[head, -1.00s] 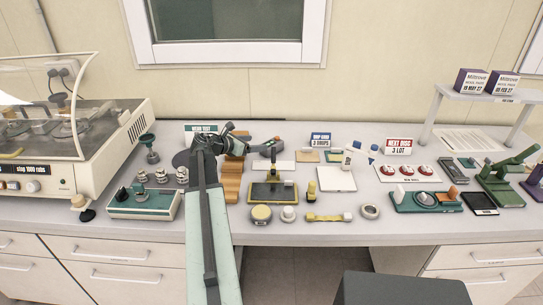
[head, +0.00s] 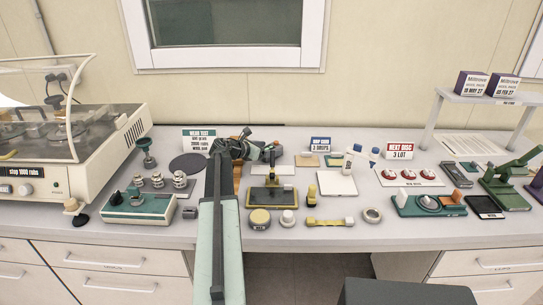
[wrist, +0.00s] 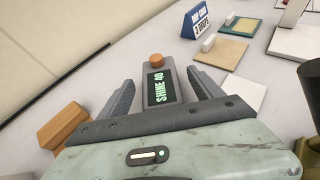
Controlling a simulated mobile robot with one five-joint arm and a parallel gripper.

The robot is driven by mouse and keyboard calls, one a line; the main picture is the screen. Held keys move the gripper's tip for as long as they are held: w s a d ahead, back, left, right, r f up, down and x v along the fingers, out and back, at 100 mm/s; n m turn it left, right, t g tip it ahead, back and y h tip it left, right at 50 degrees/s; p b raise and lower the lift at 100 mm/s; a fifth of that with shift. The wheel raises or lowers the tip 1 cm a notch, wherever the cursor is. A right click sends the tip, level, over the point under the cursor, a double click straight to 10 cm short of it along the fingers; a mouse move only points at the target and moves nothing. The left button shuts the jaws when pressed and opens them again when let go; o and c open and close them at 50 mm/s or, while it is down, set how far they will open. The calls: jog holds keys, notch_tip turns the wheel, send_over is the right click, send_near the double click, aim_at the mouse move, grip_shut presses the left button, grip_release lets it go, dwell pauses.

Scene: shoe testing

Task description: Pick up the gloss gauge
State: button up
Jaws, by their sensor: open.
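The gloss gauge, a grey slab with a dark display reading "SHINE 40" (wrist: 161,84) and an orange knob at its far end, lies on the bench in the wrist view. My gripper (wrist: 163,80) is open, one finger on each side of the gauge, with visible gaps. Its near end is hidden behind the gripper body.
A wooden block (wrist: 63,126) lies left of my gripper. The "3 drops" sign (wrist: 196,20) and a tan pad (wrist: 221,50) are to the right. In the head view a black-and-yellow tray (head: 273,198) stands in front, and the rub machine (head: 75,150) is at left.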

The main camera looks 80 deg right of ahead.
aim_at(267, 149)
grip_shut()
jog(key=shift+r, duration=0.15)
notch_tip(267, 149, up, 10)
jog(key=p, duration=1)
